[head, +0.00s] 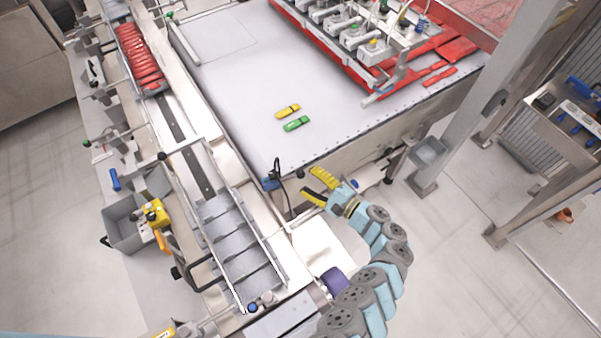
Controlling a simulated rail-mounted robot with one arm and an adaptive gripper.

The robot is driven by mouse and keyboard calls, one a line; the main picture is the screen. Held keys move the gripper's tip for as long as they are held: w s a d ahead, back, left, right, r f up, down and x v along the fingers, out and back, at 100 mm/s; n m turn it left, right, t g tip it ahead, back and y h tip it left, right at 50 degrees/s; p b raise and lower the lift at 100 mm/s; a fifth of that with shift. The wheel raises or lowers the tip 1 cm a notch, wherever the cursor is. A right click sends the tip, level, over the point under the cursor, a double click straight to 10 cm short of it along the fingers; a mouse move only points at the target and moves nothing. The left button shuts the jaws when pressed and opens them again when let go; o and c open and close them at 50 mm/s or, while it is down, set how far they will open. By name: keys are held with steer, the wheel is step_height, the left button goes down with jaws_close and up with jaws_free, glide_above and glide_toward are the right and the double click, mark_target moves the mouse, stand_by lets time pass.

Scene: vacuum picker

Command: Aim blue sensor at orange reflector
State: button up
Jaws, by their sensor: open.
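A small blue block (271,184), which looks like the blue sensor, sits at the near corner of the white table, beside a black cable or bracket. My gripper (311,184), with yellow fingers, is open and empty just to its right, apart from it. The fingers point left toward the block, near the table's front edge. I cannot clearly make out the orange reflector. A small orange-red object (564,214) lies far right by a cart, but I cannot tell what it is.
The white table (240,85) holds a yellow packet (288,111) and a green packet (297,124). A red picker frame (340,55) stands at the back. A conveyor with grey compartments (235,240) runs along the left. A grey post (465,100) rises at right.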

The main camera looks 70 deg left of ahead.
mark_target(301, 173)
steer(key=shift+x, duration=1.9)
jaws_close()
